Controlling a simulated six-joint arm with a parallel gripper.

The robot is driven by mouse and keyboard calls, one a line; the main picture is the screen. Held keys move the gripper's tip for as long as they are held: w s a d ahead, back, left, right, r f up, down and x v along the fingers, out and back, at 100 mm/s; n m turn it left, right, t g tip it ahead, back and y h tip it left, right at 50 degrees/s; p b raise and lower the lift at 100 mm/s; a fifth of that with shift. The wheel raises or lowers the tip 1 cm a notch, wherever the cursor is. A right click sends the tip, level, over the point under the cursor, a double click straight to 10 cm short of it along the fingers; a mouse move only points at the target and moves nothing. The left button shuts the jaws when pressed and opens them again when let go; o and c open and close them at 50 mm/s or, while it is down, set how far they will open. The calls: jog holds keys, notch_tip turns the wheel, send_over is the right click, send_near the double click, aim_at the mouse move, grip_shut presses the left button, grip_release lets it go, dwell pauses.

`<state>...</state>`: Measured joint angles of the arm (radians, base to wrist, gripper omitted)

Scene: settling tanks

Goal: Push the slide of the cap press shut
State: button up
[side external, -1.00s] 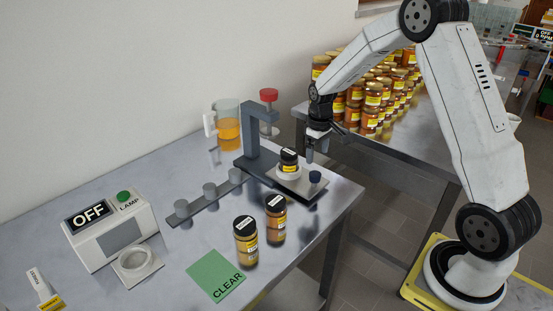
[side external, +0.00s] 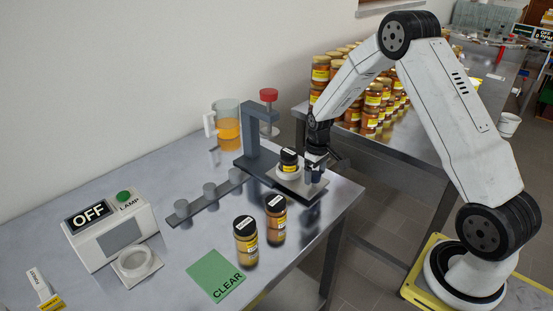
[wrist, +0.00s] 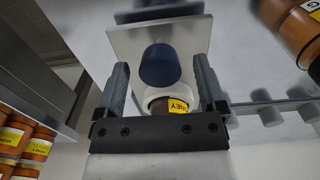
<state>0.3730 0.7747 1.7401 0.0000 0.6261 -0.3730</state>
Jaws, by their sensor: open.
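The cap press (side external: 252,140) is a dark grey frame with an overhanging arm, on the table. Its slide (side external: 286,184), a light grey plate, sticks out to the front right of the press arm; it also shows in the wrist view (wrist: 192,38). A small honey jar (side external: 289,157) with a dark lid stands upright in a white ring on the slide. A dark blue knob (wrist: 158,66) stands at the slide's outer end. My gripper (side external: 315,178) is open, with one finger on each side of the knob. I cannot tell whether the fingers touch it.
Two honey jars (side external: 246,241) stand in front of the press, near the green CLEAR mat (side external: 216,275). A grey rail with several pegs (side external: 209,190) lies left of the press. A jug (side external: 228,126) is behind. The lamp box (side external: 107,229) reads OFF. Stacked jars (side external: 370,115) fill another table.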

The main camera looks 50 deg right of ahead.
aim_at(303, 180)
jog(key=shift+f, duration=0.1)
grip_shut()
jog(key=shift+w, duration=0.1)
dwell(0.3)
jog(key=shift+w, duration=2.1)
grip_release()
notch_tip(303, 180, up, 8)
